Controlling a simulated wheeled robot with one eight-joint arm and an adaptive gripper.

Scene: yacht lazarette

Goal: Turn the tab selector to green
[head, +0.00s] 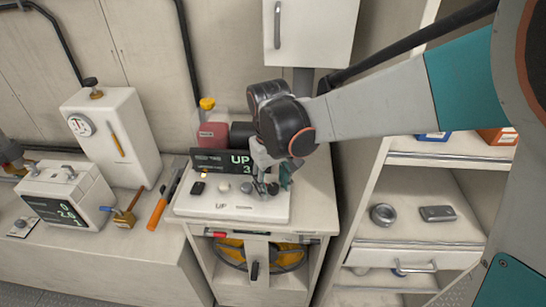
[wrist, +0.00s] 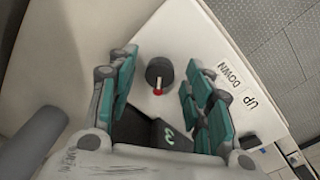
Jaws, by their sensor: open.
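The white control panel (head: 225,207) sits on top of a small cabinet, with a dark display (head: 222,163) reading UP and 3 behind it. A round dark knob (wrist: 159,71), apparently the tab selector, stands on the panel in the wrist view, with a red mark on its lower edge. No green mark is visible to me. My gripper (wrist: 157,76) is open, its teal fingers on either side of the knob with a gap on both sides. In the head view my gripper (head: 272,181) is low over the panel's right end and partly hides the knob there.
DOWN and UP labels (wrist: 240,87) are printed on the panel beside the right finger. A dark button (head: 198,188) and a pale knob (head: 224,186) are on the panel's left. A red bottle (head: 212,132) stands behind; an orange-handled tool (head: 157,213) lies to the left. Open shelves stand right.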

